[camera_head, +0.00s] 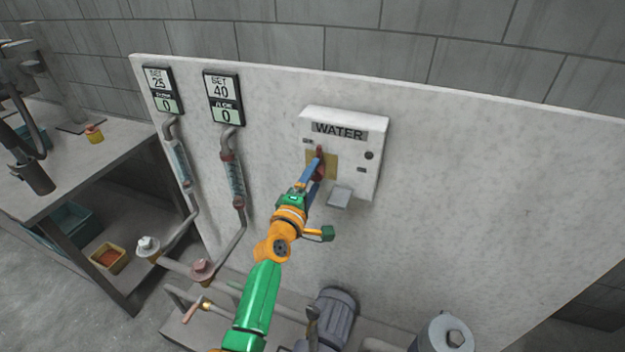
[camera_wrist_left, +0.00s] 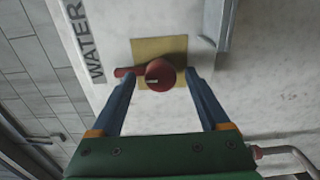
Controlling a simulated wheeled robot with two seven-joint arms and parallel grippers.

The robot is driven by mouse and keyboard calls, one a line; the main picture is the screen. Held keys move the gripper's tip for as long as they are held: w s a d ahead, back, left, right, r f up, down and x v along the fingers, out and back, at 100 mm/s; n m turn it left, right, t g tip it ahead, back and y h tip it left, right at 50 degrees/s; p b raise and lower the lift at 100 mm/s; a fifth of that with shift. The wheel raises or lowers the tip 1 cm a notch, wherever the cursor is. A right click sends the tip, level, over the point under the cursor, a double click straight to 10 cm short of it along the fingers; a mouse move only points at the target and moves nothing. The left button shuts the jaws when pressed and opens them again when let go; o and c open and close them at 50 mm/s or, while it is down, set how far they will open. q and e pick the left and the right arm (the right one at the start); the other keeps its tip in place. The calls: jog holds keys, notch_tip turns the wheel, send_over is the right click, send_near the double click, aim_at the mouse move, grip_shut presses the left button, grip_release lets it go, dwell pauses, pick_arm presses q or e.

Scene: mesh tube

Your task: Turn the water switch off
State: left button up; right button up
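The water switch is a red rotary handle on a yellow plate, on the front of a white box (camera_head: 371,167) labelled WATER. In the head view the red handle (camera_head: 320,151) is partly covered by my left gripper (camera_head: 313,175). In the left wrist view the red knob (camera_wrist_left: 160,75) has a lever pointing left, on the yellow plate (camera_wrist_left: 150,48). My left gripper's blue fingers (camera_wrist_left: 160,92) are spread on either side of the knob, with a visible gap; whether they touch it I cannot tell. My right gripper does not show.
A grey flap (camera_head: 339,196) hangs at the box's lower edge. Two gauges (camera_head: 223,98) with pipes are on the panel (camera_head: 480,180) to the left. A grey motor (camera_head: 333,315) stands below. A table (camera_head: 75,160) is at the left. The panel right of the box is clear.

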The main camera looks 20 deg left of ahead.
pick_arm(q)
jog(key=s, duration=0.7)
jog(key=shift+a, duration=0.1)
